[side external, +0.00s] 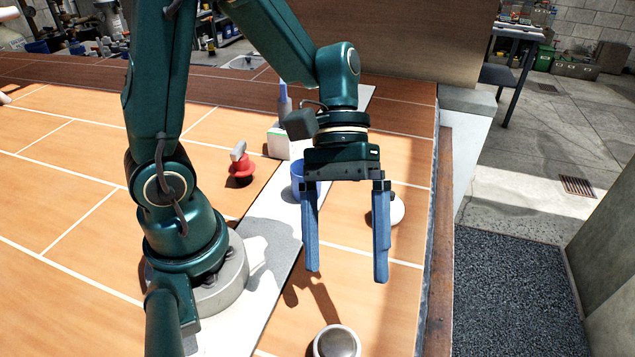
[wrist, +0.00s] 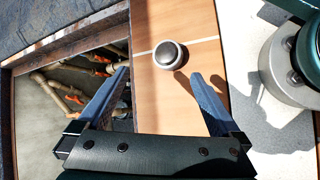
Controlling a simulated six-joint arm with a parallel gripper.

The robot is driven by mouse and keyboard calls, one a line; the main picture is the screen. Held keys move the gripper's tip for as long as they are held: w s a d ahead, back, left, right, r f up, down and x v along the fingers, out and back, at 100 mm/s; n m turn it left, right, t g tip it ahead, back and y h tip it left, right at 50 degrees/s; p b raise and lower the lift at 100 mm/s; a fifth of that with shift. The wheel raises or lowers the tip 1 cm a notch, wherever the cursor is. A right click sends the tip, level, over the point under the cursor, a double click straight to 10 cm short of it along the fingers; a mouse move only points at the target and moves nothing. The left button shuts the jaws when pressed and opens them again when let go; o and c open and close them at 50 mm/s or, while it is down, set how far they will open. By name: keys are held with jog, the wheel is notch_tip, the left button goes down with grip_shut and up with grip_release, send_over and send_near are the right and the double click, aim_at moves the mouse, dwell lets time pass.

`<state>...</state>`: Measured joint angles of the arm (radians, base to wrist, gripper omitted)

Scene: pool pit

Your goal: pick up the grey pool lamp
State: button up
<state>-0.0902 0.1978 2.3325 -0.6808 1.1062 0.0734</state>
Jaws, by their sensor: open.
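The grey pool lamp (side external: 337,342) is a round grey dome with a pale rim. It lies on the orange tiled deck at the bottom edge of the side view, partly cut off. In the wrist view the lamp (wrist: 168,55) lies whole, just beyond the fingertips and between their lines. My gripper (side external: 347,275) has two long blue fingers, spread wide and pointing down, with nothing between them. It hangs above the deck, apart from the lamp, which is nearer the side camera. In the wrist view my gripper (wrist: 160,73) is also open and empty.
Behind my gripper stand a blue cup (side external: 298,180), a white round object (side external: 397,209), a red object (side external: 241,172) with a grey handle, and a white box (side external: 278,143). An open pit with pipes (wrist: 70,95) lies left of the lamp in the wrist view.

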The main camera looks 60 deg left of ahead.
aim_at(336, 330)
jog(key=f+n+g+h, duration=0.1)
jog(key=f+n, duration=0.1)
jog(key=d+f+n+g+h, duration=0.1)
jog(key=f, duration=0.2)
jog(key=f+n+g+h, duration=0.1)
jog(key=f+n+h, duration=0.1)
jog(key=shift+s+d+f+n, duration=0.25)
jog(key=shift+s+d+n, duration=0.05)
jog(key=shift+s+d, duration=0.1)
jog(key=shift+s+f+h, duration=0.3)
jog(key=shift+s+f, duration=0.05)
jog(key=shift+x, duration=2.55)
jog(key=c, duration=1.4)
